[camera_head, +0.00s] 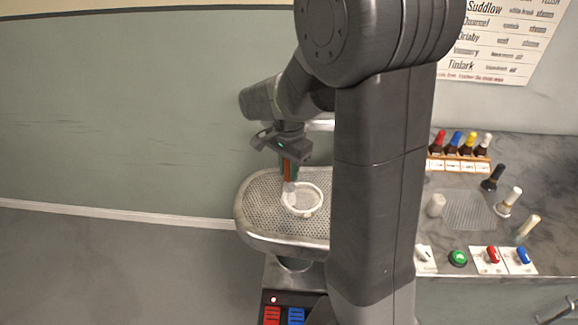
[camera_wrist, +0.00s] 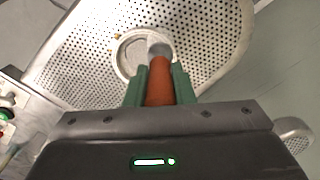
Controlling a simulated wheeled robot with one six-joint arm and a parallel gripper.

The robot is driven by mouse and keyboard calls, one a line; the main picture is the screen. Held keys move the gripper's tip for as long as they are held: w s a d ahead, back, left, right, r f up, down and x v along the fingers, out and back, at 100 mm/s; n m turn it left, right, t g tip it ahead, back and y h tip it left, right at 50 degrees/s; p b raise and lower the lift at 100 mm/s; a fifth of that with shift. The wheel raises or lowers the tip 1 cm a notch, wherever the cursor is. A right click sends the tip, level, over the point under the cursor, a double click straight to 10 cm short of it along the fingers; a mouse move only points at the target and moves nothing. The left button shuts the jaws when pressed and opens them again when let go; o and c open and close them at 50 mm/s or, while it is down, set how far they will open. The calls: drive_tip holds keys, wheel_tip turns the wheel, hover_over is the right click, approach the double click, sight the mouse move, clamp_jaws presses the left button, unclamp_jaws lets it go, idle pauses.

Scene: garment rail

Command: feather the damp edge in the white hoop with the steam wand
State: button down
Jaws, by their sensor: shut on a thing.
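The white hoop (camera_head: 318,207) lies on the perforated metal board; its ring also shows in the wrist view (camera_wrist: 121,58). My gripper (camera_head: 288,168) is shut on the steam wand (camera_head: 290,186) above the hoop's left side. In the wrist view the wand's orange-brown handle (camera_wrist: 159,88) sits between the green fingers, and its pale grey tip points into the hoop. Whether the tip touches the cloth I cannot tell. The tip hides part of the hoop's inside, and I cannot make out a damp edge.
The perforated board (camera_head: 258,212) has a raised metal rim. At right, a grey counter (camera_head: 545,185) carries several capped bottles in a rack (camera_head: 460,161), loose bottles, a green button (camera_head: 458,258) and red and blue-topped items. My arm hides the board's right part.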

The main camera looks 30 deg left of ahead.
drive_tip(key=shift+s+d, duration=0.8)
drive_tip(key=shift+d, duration=0.1)
drive_tip(key=shift+d, duration=0.1)
drive_tip(key=shift+s+d, duration=0.1)
drive_tip(key=shift+d, duration=1.05)
drive_tip(key=shift+w+d, duration=0.35)
drive_tip(key=shift+d, duration=0.2)
drive_tip(key=shift+w+d, duration=0.3)
drive_tip(key=shift+d, duration=0.2)
